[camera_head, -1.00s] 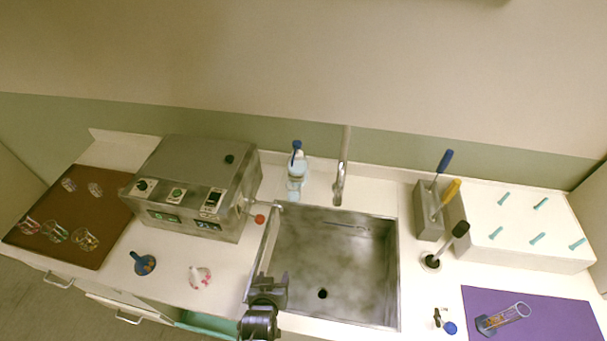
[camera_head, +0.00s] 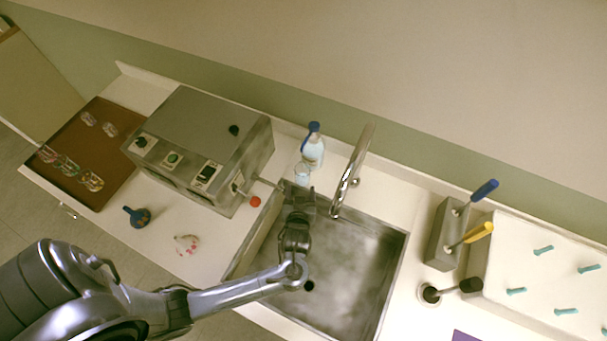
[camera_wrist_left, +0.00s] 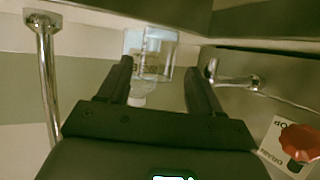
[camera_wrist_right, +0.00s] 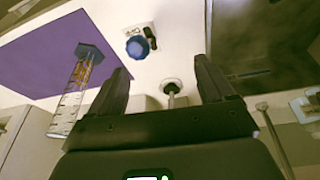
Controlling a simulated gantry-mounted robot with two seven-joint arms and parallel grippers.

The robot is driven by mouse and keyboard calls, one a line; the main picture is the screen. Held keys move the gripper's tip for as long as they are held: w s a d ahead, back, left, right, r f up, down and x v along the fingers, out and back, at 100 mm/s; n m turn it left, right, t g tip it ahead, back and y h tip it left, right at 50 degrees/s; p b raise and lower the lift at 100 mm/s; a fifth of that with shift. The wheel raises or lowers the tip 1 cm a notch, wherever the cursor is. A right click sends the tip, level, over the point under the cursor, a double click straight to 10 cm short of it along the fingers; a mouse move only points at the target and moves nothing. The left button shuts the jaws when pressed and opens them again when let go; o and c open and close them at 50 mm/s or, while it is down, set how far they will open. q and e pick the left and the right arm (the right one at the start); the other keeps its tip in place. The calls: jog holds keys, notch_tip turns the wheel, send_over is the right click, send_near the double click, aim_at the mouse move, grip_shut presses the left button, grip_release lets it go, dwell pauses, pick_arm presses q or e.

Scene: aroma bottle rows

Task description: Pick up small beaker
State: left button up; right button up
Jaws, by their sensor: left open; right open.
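The small clear beaker (camera_head: 301,174) stands on the counter behind the sink, in front of the wash bottle. My left gripper (camera_head: 298,192) is over the sink's back-left corner, close to the beaker. In the left wrist view the open fingers (camera_wrist_left: 158,68) point at the beaker (camera_wrist_left: 158,48), which shows between and beyond their tips; I cannot tell whether they touch it. My right gripper is outside the head view. In its wrist view the fingers (camera_wrist_right: 158,85) are open and empty.
The blue-capped wash bottle (camera_head: 314,148) stands just behind the beaker. The faucet (camera_head: 352,170) rises to the right. The grey machine (camera_head: 205,145) with its spout is to the left.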

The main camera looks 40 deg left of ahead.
aim_at(302, 181)
pick_arm(q)
jog(key=shift+x, duration=3.3)
jog(key=shift+c, duration=0.3)
jog(key=shift+d, duration=0.1)
jog(key=c, duration=0.8)
jog(key=shift+r, duration=0.1)
